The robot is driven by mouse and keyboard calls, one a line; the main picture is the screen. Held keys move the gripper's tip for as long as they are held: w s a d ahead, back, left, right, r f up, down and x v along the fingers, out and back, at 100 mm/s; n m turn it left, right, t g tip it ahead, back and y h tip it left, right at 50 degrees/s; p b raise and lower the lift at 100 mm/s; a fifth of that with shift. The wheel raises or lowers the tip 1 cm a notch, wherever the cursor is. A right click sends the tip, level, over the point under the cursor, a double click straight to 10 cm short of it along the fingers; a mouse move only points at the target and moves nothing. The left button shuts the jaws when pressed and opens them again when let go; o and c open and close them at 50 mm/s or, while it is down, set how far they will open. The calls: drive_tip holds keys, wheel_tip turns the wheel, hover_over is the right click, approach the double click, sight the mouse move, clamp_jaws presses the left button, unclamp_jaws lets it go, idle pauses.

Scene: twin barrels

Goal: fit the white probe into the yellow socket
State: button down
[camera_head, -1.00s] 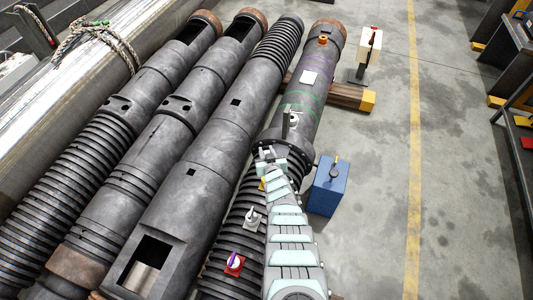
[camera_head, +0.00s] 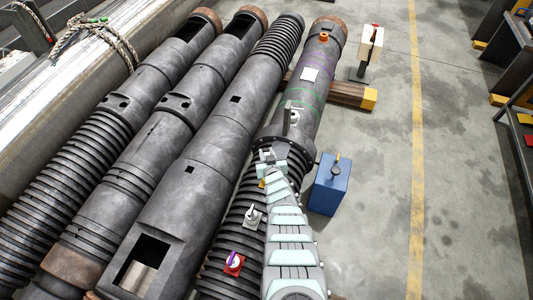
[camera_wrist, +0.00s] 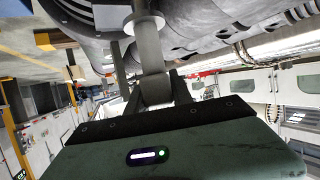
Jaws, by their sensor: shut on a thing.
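My gripper (camera_head: 270,157) is over the rightmost barrel, near its dark flange. In the wrist view my gripper (camera_wrist: 154,98) is shut on a grey piece (camera_wrist: 153,60) with a pale round collar (camera_wrist: 143,24). I cannot tell surely whether this is the white probe, as its far end is unclear. A small white fitting (camera_head: 294,117) shows on the barrel just beyond the gripper. Another white piece (camera_head: 252,214) stands on a grey base nearer the camera. A small yellow piece (camera_head: 262,183) shows beside my arm, partly hidden; I cannot tell whether it is the yellow socket.
A purple piece on a red base (camera_head: 233,263) sits on the near barrel section. An orange fitting (camera_head: 323,37) is at the far end. A blue box (camera_head: 330,186) stands right of the barrel. Other barrels (camera_head: 165,190) lie left. The floor right is mostly clear.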

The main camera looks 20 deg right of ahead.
drive_tip(key=shift+f+b, duration=0.75)
drive_tip(key=shift+f, duration=0.4)
drive_tip(key=shift+f+b, duration=2)
drive_tip(key=shift+b, duration=0.1)
idle(0.5)
drive_tip(key=c, duration=1.1)
unclamp_jaws()
drive_tip(key=shift+o, duration=0.2)
drive_tip(key=shift+s+r+p, duration=0.35)
drive_tip(key=shift+r+p, duration=0.05)
drive_tip(key=shift+p, duration=0.35)
drive_tip(key=p+v, duration=0.7)
drive_tip(key=v, duration=0.3)
drive_tip(key=shift+f, duration=0.1)
